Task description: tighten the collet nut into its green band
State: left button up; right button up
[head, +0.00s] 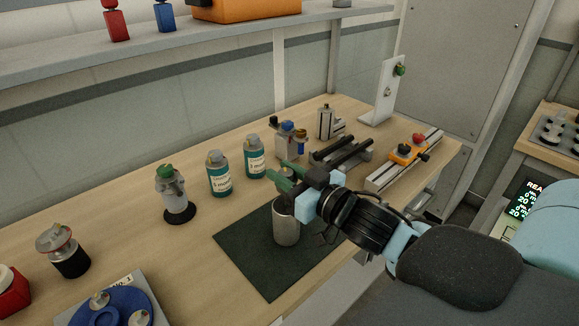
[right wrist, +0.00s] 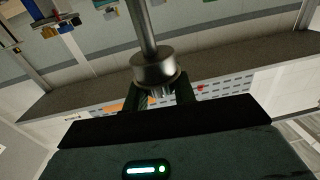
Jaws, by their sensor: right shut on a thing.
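My right gripper (head: 285,178) reaches in from the right in the head view, with green fingers above a silver cylinder (head: 287,228) on a dark green mat. In the right wrist view, a wide round metal piece, apparently the collet nut (right wrist: 155,70), sits between the finger ends at the bottom of a grey metal shaft (right wrist: 145,25). The gripper is shut on this piece. The fingers and wrist hide most of it in the head view. I cannot make out a green band on it. My left gripper is not in view.
A grey device with a green top (head: 172,190) is farther left. Metal rails (head: 340,150) and an orange clamp (head: 405,154) lie behind the gripper. A shelf (head: 190,38) runs above the bench's back. The mat's front is clear.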

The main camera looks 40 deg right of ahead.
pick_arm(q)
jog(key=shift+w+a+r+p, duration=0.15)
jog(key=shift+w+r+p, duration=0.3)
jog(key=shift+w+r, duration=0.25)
pick_arm(e)
jog(key=shift+r+m+h, duration=0.1)
jog(key=shift+m+h, duration=0.7)
jog(key=shift+h, duration=0.4)
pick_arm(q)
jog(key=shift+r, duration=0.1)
pick_arm(e)
jog(key=o, duration=1)
